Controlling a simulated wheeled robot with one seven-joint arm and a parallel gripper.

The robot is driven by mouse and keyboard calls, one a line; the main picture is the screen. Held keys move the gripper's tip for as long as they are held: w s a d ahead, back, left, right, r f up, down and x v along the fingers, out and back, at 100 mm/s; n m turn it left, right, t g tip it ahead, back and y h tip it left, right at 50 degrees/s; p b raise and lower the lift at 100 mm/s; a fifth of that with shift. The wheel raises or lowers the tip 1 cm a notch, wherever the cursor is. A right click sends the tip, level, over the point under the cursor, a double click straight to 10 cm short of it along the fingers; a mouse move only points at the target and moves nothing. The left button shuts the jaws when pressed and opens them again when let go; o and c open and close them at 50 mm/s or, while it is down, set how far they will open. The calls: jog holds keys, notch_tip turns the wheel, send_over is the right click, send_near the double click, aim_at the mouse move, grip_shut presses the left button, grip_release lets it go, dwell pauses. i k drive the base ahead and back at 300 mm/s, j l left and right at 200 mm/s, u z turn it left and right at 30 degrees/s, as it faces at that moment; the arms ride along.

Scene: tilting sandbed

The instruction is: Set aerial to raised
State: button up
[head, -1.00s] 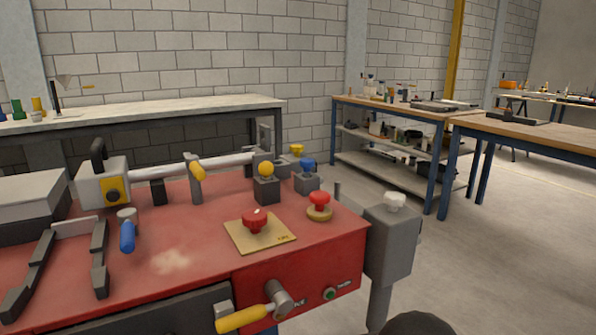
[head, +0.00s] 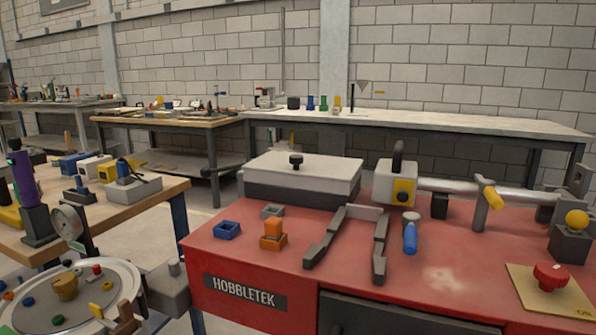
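No part is labelled as the aerial, so I cannot tell for sure which one it is. A long silver tube (head: 462,189) lies level along the back of the red machine (head: 297,226), passing a grey post with a yellow handle (head: 490,199). Its left end meets a pale box with a yellow plate (head: 397,186) and a black handle on top. A blue-handled lever (head: 410,236) stands in front of that box. My gripper is not in view.
A lidded grey box (head: 302,177), a dark forked bracket (head: 347,240) and an orange block (head: 273,235) are on the red top. A red knob (head: 550,277) is at right. A round tray (head: 70,297) and a cluttered wooden bench (head: 167,194) stand left.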

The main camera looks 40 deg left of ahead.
aim_at(206, 173)
jog(key=u, duration=1.95)
jog(key=j+z, duration=0.1)
jog(key=j, duration=0.5)
